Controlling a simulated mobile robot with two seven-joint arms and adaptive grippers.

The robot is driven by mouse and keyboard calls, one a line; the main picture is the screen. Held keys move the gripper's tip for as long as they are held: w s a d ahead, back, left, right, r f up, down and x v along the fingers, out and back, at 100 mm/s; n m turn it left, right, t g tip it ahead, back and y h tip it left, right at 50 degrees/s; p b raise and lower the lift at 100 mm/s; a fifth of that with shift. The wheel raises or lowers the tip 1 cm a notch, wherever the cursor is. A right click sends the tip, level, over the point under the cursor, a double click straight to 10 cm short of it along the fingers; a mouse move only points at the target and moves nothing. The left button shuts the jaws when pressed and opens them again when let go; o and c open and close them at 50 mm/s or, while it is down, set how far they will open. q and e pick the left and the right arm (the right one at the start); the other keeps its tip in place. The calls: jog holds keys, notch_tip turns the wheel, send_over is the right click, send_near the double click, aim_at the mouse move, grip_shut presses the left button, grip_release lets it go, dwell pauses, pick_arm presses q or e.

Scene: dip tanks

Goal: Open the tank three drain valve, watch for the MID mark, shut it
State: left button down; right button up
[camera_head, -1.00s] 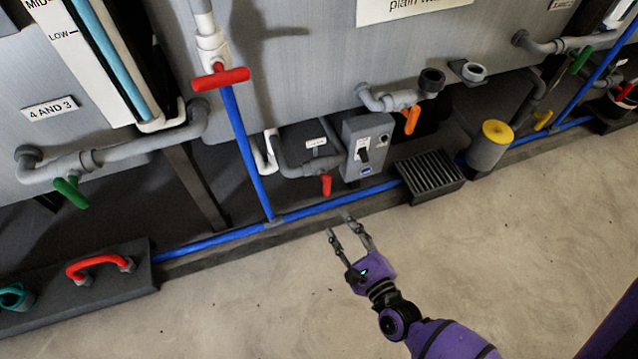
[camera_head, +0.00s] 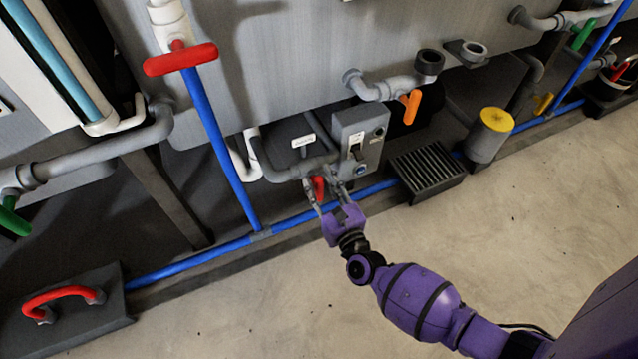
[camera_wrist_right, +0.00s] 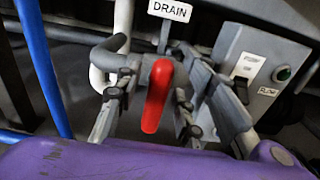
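The red drain valve handle (camera_head: 318,188) hangs down below a grey pipe under the tank. My right gripper (camera_head: 322,184) has reached it from the front. In the right wrist view the red handle (camera_wrist_right: 158,95) stands between the two open fingers of the gripper (camera_wrist_right: 156,104), with a visible gap on each side. A DRAIN label (camera_wrist_right: 170,10) sits just above the handle. The level gauge (camera_head: 55,65) with its blue column is cut off at the upper left, and no marks on it can be read. My left gripper is not in view.
A grey switch box (camera_head: 360,140) stands close to the right of the handle. A blue pipe (camera_head: 220,140) runs down on the left, below a red T-handle (camera_head: 180,60). An orange-handled valve (camera_head: 410,105) and a floor grate (camera_head: 427,176) are to the right. The foreground floor is clear.

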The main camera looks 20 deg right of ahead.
jog(key=shift+w, duration=0.15)
grip_shut()
jog(key=shift+a+f+n, duration=0.1)
jog(key=shift+a+n, duration=0.15)
jog(key=shift+n, duration=0.9)
jog(key=shift+a+n, duration=0.2)
jog(key=shift+n, duration=0.95)
jog(key=n, duration=0.3)
jog(key=f+n, duration=0.1)
jog(key=n, duration=0.2)
jog(key=a+n, duration=0.1)
jog(key=n, duration=0.2)
jog(key=shift+a+f, duration=0.1)
jog(key=shift+f, duration=0.05)
jog(key=shift+a+f+n+p, duration=0.15)
jog(key=shift+f+n, duration=0.1)
jog(key=shift+n, duration=0.85)
jog(key=shift+d+f+n+p, duration=0.1)
jog(key=shift+f+n+p, duration=0.1)
jog(key=shift+n, duration=0.9)
grip_release()
